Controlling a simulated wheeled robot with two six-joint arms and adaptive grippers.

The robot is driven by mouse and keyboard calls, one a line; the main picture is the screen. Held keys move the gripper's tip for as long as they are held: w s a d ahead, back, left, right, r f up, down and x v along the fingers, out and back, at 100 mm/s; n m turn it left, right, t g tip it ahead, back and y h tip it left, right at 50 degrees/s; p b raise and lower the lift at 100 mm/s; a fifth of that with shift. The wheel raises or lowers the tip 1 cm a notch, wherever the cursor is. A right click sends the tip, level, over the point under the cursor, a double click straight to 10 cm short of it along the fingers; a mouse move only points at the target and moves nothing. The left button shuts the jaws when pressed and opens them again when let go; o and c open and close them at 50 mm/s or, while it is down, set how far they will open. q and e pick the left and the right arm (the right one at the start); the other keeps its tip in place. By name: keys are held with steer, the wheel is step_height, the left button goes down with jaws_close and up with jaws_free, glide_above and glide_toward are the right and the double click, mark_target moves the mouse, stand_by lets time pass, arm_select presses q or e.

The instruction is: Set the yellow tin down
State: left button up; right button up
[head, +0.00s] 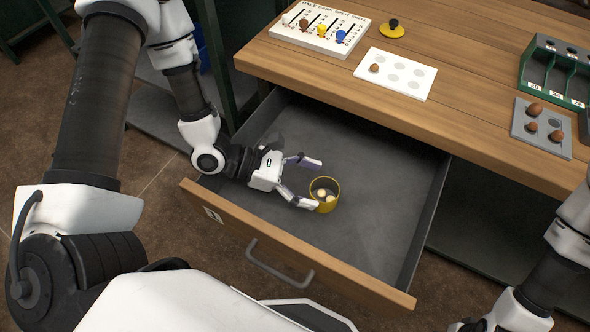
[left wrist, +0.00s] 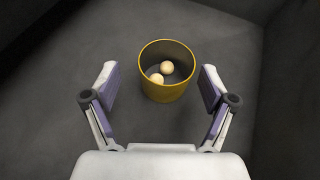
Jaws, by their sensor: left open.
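The yellow tin (head: 325,203) is open-topped and stands upright on the grey floor of the pulled-out drawer (head: 372,220). Two pale round things lie inside it, clearest in the left wrist view, where the tin (left wrist: 167,92) is just ahead of the fingers. My left gripper (head: 311,183) is open, low in the drawer. In the left wrist view its fingers are spread to either side of the tin, with a gap on each side. My right arm enters at the lower right of the head view, but its fingers are out of frame.
The drawer's wooden front (head: 290,256) and side walls surround the tin. On the wooden table (head: 470,62) are a white board with coloured pegs (head: 320,29), a white holed plate (head: 395,76), a grey plate with brown lumps (head: 541,130) and a green rack (head: 553,68). Bare drawer floor lies right of the tin.

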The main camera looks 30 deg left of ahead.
arm_select(q)
steer(key=p+v, duration=0.1)
steer(key=v, duration=0.1)
steer(key=p+v, duration=0.1)
steer(key=v, duration=0.2)
steer(key=shift+r, duration=0.3)
steer(key=shift+s+a+p, duration=0.25)
steer(key=shift+a+p, duration=0.1)
steer(key=shift+a, duration=0.1)
